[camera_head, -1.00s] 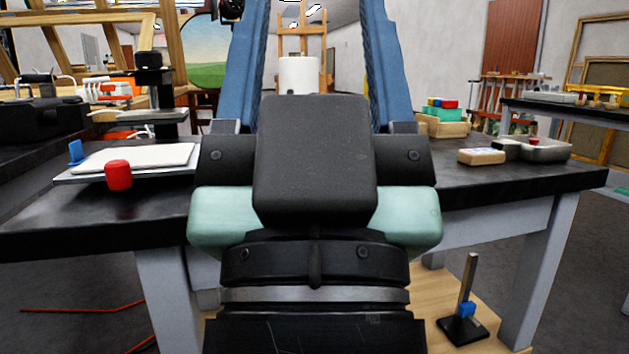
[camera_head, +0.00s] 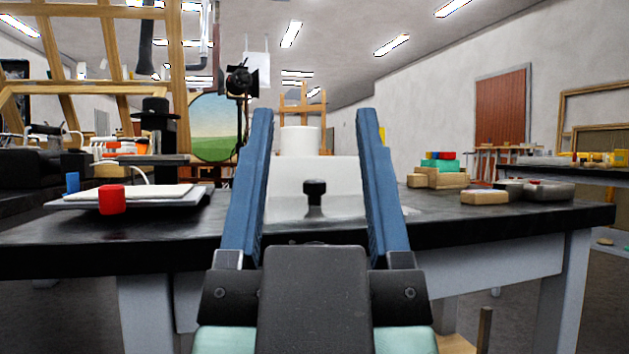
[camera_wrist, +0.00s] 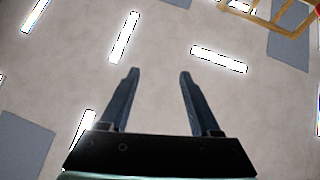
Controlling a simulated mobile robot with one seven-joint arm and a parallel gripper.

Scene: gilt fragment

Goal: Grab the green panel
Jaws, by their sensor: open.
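No flat green panel is clearly recognisable. Green shows on a small green block (camera_head: 442,166) in a stack at the right of the dark table, and on the lower part of a round landscape picture (camera_head: 214,148) behind the table at left. I cannot tell whether either is the panel. My gripper (camera_head: 314,112) points up in the middle of the head view, its two blue fingers wide apart and empty. In the wrist view my gripper (camera_wrist: 159,72) is also open, with only ceiling and lights beyond it.
The dark table (camera_head: 130,236) spans the front. A black knob (camera_head: 314,190), white board (camera_head: 285,178) and white cylinder (camera_head: 300,140) show between the fingers. A wooden block (camera_head: 485,197) lies right.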

